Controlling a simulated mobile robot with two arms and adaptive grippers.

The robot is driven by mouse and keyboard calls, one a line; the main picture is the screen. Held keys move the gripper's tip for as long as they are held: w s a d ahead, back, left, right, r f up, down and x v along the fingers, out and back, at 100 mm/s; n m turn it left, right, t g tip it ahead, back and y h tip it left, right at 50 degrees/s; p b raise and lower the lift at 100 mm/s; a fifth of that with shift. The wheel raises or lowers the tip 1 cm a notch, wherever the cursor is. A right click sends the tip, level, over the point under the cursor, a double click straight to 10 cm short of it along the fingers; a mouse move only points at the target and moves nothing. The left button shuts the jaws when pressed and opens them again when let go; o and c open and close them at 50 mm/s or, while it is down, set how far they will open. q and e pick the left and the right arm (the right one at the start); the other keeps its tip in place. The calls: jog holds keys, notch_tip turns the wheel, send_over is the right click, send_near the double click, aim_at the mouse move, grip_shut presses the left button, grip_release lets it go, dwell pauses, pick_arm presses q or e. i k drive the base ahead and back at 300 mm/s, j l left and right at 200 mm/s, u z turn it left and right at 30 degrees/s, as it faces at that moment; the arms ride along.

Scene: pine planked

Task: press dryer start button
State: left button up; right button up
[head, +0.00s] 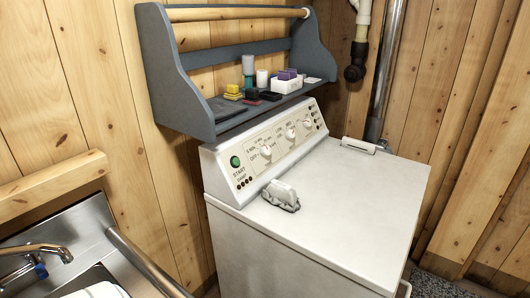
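The white dryer (330,220) stands against the planked wall, its control panel (278,143) tilted along the back edge. The round green start button (235,161) is at the panel's left end, above the printed words "START DRYER". It is in plain view with nothing in front of it. White knobs, one of them the left knob (266,151), sit further right on the panel. Neither of my grippers shows in the head view.
A blue-grey shelf (185,95) with small bottles and boxes hangs above the panel. A white object on a grey crumpled base (283,203) lies on the dryer top near the panel. A metal sink (60,255) with a faucet (38,250) is at lower left. Most of the dryer top is clear.

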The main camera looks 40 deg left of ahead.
aim_at(236, 161)
jog(key=u, duration=1.55)
jog(key=l+z, duration=0.45)
jog(key=l, duration=2.05)
jog(key=i, duration=0.05)
